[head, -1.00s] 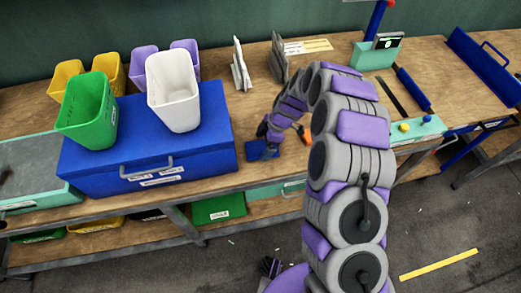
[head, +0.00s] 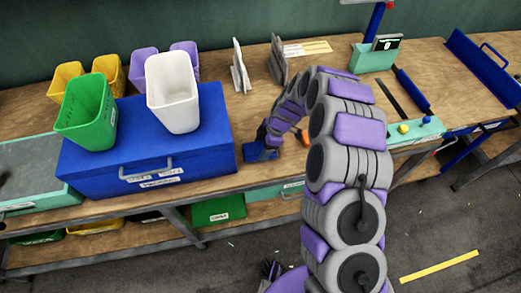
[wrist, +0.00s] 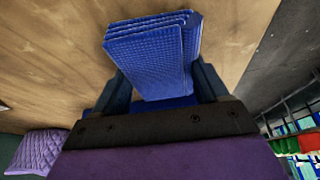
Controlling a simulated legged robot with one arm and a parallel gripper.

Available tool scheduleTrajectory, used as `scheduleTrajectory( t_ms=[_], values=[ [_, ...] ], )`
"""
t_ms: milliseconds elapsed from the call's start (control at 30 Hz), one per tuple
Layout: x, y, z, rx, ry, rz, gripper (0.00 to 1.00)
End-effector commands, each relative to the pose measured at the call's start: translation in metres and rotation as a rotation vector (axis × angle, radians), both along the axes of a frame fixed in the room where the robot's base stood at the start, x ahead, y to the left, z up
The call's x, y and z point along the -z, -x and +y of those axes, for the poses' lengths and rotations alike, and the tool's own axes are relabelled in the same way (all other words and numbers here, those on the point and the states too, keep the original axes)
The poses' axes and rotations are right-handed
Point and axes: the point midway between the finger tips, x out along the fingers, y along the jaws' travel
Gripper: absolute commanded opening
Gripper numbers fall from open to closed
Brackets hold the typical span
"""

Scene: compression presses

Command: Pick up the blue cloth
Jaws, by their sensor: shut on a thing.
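The blue cloth (wrist: 150,50) is folded in layers and sits between the two fingers of my gripper (wrist: 165,85) in the wrist view. The gripper is shut on it, with a finger at each side. In the head view the cloth (head: 260,151) is a small blue patch at the end of my arm, beside the right end of the blue toolbox. My gripper (head: 266,143) is mostly hidden there by its own wrist. I cannot tell how far the cloth is above the wooden bench.
The blue toolbox (head: 150,150) stands just left, carrying a green bin (head: 85,115) and a white bin (head: 173,95). Grey upright brackets (head: 278,62) stand behind. A teal panel with knobs (head: 415,131) lies right. The wooden bench (head: 215,65) has free room behind the gripper.

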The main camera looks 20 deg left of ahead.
Motion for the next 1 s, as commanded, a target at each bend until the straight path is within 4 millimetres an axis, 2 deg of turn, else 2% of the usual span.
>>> scheduleTrajectory(
  t_ms=[133, 267, 500, 700, 833, 1000],
  values=[
    [0.001, 0.001, -0.002, -0.001, 0.003, 0.003, 0.44],
    [-0.01, 0.0, -0.002, -0.001, 0.002, 0.001, 0.44],
    [-0.058, 0.001, -0.001, -0.001, -0.001, -0.001, 0.44],
    [-0.087, 0.0, -0.001, -0.001, 0.002, -0.001, 0.44],
    [-0.097, 0.001, -0.001, -0.001, 0.002, 0.001, 0.44],
    [-0.099, 0.001, -0.001, -0.001, 0.002, 0.002, 0.44]
  ],
)
